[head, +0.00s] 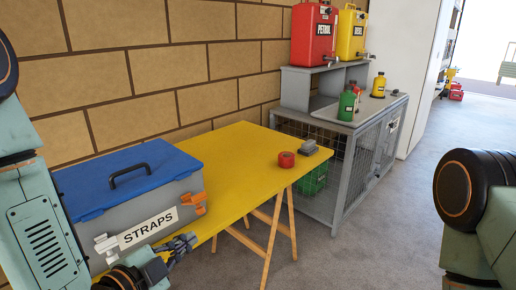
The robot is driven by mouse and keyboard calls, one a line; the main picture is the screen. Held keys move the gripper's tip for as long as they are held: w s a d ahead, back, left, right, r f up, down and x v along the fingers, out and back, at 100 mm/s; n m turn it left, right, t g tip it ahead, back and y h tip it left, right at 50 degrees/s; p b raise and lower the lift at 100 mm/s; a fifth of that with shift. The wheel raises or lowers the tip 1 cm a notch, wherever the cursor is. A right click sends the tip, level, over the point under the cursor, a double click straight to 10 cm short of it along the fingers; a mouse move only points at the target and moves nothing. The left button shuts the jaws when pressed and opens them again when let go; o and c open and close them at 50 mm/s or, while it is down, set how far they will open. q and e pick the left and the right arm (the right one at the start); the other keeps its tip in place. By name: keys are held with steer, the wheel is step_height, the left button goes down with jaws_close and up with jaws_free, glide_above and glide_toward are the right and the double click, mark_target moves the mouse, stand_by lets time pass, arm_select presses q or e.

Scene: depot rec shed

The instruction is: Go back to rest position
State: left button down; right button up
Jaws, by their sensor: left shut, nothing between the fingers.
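My left gripper (184,243) is shut and empty. It is low in the head view, in front of the grey box labelled STRAPS and beside the near edge of the yellow table (242,160). My left arm comes in from the left edge. Part of my right arm shows at the right edge, and its gripper is out of the picture.
The STRAPS box (187,189) has a closed blue lid (150,178). A grey mesh cabinet (345,180) holds cans and bottles on top. Floor is clear right of the table.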

arm_select(q)
steer(key=s+a+f+n+g+y, duration=0.2)
steer(key=s+f+n+g, duration=0.2)
steer(key=f+n, duration=0.3)
steer(key=s+a+f+n+g+y, duration=0.1)
steer(key=s+f+n+g, duration=0.25)
steer(key=f, duration=0.45)
steer(key=s+f+n+g, duration=0.1)
steer(key=s+f+g, duration=0.1)
steer(key=s, duration=0.4)
steer(key=s+a+f+n+g+y, duration=0.1)
steer(key=s+f+n+g, duration=0.1)
steer(key=s+f, duration=0.3)
steer(key=s+f+n+g+y, duration=0.1)
steer(key=s+f+g, duration=0.2)
steer(key=s, duration=0.6)
steer(key=shift+a+f, duration=0.3)
steer(key=shift+f, duration=0.45)
